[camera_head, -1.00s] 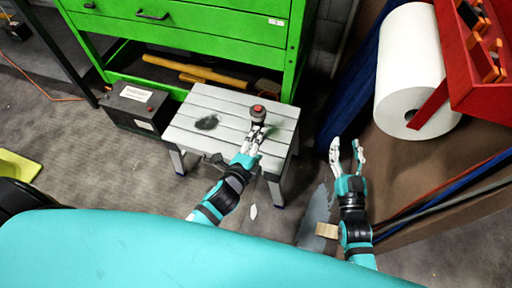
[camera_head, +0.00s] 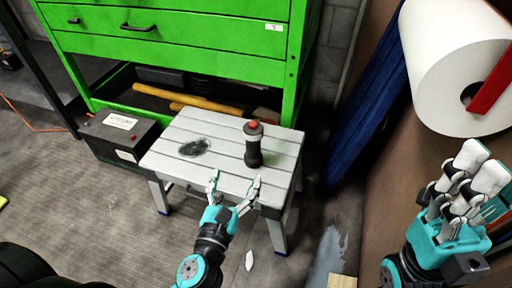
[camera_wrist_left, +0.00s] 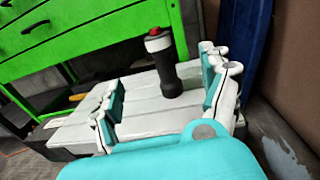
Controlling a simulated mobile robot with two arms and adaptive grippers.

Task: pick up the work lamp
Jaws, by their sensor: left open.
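The work lamp (camera_head: 253,147), a dark cylinder with a grey band and red top, stands upright on a light grey slatted stool (camera_head: 184,169). My left gripper (camera_head: 236,180) is open and empty at the stool's front edge, just in front of the lamp. In the left wrist view, the lamp (camera_wrist_left: 168,75) shows beyond and between the two spread fingers (camera_wrist_left: 163,98), nearer the right one. No finger appears to touch it. My right gripper (camera_head: 473,172) is raised at the right, away from the stool; its finger gap is unclear.
A green drawer cabinet (camera_head: 180,42) stands behind the stool, with a yellow-handled tool (camera_head: 190,98) on its low shelf. A black battery box (camera_head: 118,136) sits left of the stool. A white paper roll (camera_head: 450,60) hangs at the upper right. A dark smudge marks the stool top.

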